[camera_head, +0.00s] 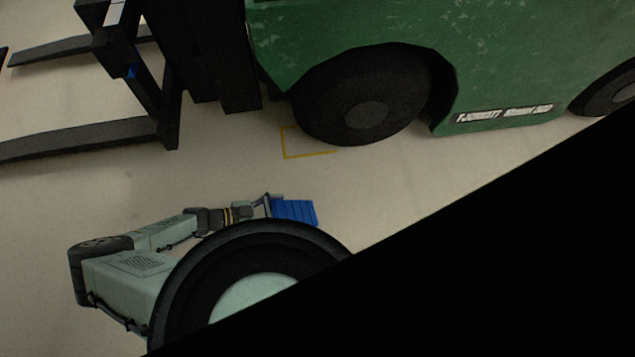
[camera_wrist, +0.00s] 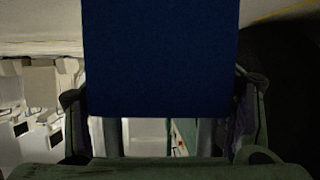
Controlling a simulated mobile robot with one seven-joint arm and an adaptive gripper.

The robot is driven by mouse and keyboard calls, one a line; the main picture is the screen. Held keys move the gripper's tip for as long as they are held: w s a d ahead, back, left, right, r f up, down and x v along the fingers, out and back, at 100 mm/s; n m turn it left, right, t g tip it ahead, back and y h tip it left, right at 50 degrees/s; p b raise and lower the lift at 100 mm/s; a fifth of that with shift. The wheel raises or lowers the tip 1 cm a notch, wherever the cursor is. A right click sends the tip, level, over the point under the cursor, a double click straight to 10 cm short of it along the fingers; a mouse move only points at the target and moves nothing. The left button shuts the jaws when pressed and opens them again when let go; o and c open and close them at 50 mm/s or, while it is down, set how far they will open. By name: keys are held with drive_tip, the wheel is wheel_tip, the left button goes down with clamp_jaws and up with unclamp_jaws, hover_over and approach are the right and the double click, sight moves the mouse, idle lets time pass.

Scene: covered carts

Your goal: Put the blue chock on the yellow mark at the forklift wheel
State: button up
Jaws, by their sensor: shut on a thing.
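The blue chock (camera_head: 294,211) is held in my gripper (camera_head: 268,205), above the floor and short of the forklift in the head view. In the wrist view the chock (camera_wrist: 160,60) fills the upper middle, with my gripper's fingers (camera_wrist: 162,100) shut on its two sides. The yellow mark (camera_head: 284,144) is a thin outline on the floor by the forklift's front wheel (camera_head: 358,95). Its right part is hidden by the wheel. The chock is apart from the mark, which shows bare floor inside.
The green forklift (camera_head: 490,60) stands at the top right, with a second wheel (camera_head: 612,92) at the right edge. Its dark forks (camera_head: 85,139) reach left. The floor between my gripper and the mark is clear. A black area hides the lower right.

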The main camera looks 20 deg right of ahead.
drive_tip(key=shift+a+f+m+g+b, duration=0.4)
drive_tip(key=shift+m+g+b, duration=0.1)
drive_tip(key=shift+g, duration=0.1)
drive_tip(key=w+d+f+b, duration=0.1)
drive_tip(key=w+d+b, duration=0.1)
drive_tip(key=d, duration=0.2)
drive_tip(key=w+d+f+b, duration=0.2)
drive_tip(key=w+d, duration=0.1)
drive_tip(key=d, duration=0.2)
drive_tip(key=w+d+f+b, duration=0.2)
drive_tip(key=w+d, duration=0.1)
drive_tip(key=d, duration=0.1)
drive_tip(key=shift+w+d, duration=0.2)
drive_tip(key=shift+d, duration=0.05)
drive_tip(key=shift+r, duration=0.1)
drive_tip(key=o, duration=2)
drive_tip(key=shift+c, duration=0.2)
drive_tip(key=p+v, duration=0.2)
drive_tip(key=v, duration=1)
